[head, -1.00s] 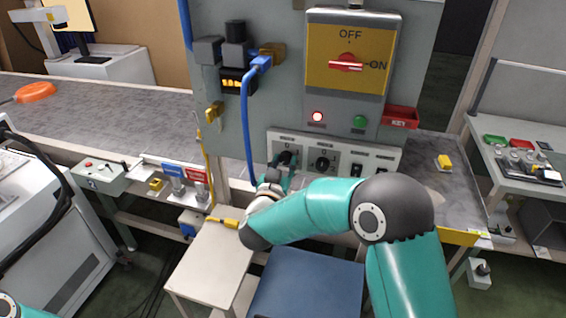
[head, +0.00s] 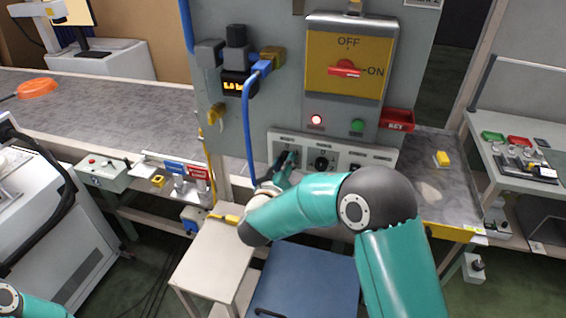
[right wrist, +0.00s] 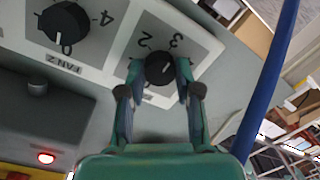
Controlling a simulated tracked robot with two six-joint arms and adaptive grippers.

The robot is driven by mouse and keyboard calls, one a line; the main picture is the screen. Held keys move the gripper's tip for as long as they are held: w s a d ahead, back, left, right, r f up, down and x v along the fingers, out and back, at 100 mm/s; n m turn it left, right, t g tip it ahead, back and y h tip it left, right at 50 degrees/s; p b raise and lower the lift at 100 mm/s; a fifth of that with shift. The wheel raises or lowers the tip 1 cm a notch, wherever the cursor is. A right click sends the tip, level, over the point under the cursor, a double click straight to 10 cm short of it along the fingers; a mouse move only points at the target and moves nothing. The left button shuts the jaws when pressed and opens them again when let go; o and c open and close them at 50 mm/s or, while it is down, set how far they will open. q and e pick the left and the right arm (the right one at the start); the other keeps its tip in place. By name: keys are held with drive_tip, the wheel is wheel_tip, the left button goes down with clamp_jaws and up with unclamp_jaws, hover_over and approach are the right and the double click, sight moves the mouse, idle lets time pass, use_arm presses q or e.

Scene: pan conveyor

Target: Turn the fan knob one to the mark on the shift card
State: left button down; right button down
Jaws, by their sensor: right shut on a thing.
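The fan one knob (right wrist: 160,68) is a round black knob on a white panel plate, with printed numbers such as 2 and 3 beside it. My right gripper (right wrist: 159,76) is shut on this knob, one finger on each side. In the head view my right gripper (head: 281,165) covers most of the left dial on the control plate (head: 303,145). The fan two knob (right wrist: 63,23) sits beside it, free, with its pointer near 0. I cannot make out a readable shift card. My left gripper is out of view.
A blue cable (head: 247,120) hangs close to the left of my right gripper. Above the plate are a red lamp (head: 316,119), a green button (head: 357,126) and the yellow OFF/ON switch (head: 345,68). A blue stool seat (head: 305,280) stands below.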

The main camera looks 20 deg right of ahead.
drive_tip(key=shift+w+a+r, duration=0.1)
drive_tip(key=shift+r, duration=0.1)
drive_tip(key=c, duration=1.2)
unclamp_jaws()
drive_tip(key=shift+c, duration=0.2)
drive_tip(key=o, duration=0.5)
drive_tip(key=shift+w+f, duration=0.1)
drive_tip(key=shift+f, duration=0.05)
drive_tip(key=shift+c, duration=0.2)
drive_tip(key=shift+s, duration=0.2)
drive_tip(key=v, duration=1.1)
drive_tip(key=shift+s+a, duration=0.3)
